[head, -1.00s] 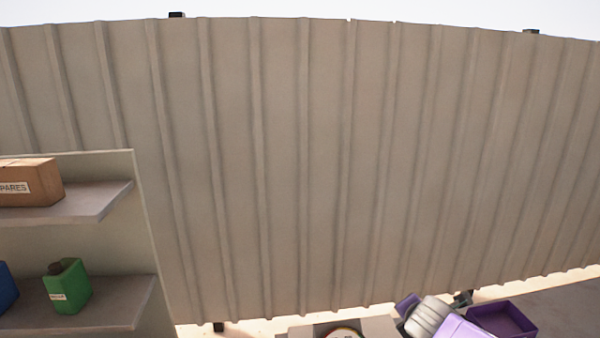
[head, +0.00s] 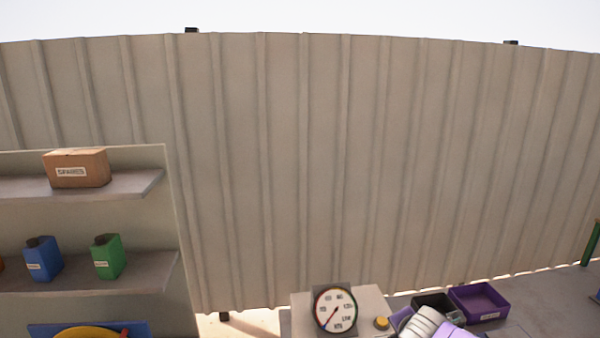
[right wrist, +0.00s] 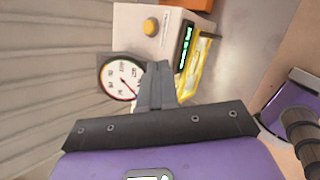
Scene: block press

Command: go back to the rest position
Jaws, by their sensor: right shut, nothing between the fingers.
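My right arm shows at the bottom of the head view, but its fingers are not clear there. In the right wrist view my right gripper (right wrist: 156,88) is shut with nothing between its fingers. Beyond it in that view stands a pale machine box (right wrist: 136,32) with a round gauge (right wrist: 118,80), a yellow button (right wrist: 151,27) and a green-lit display (right wrist: 186,48). The gauge (head: 335,310) and the box (head: 372,300) also show low in the head view. My left gripper is in neither view.
A shelf unit (head: 150,185) on the left holds a cardboard box (head: 77,168), a blue can (head: 43,260) and a green can (head: 108,257). A purple tray (head: 480,300) sits on the surface at the right. A ribbed metal wall (head: 320,160) fills the background.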

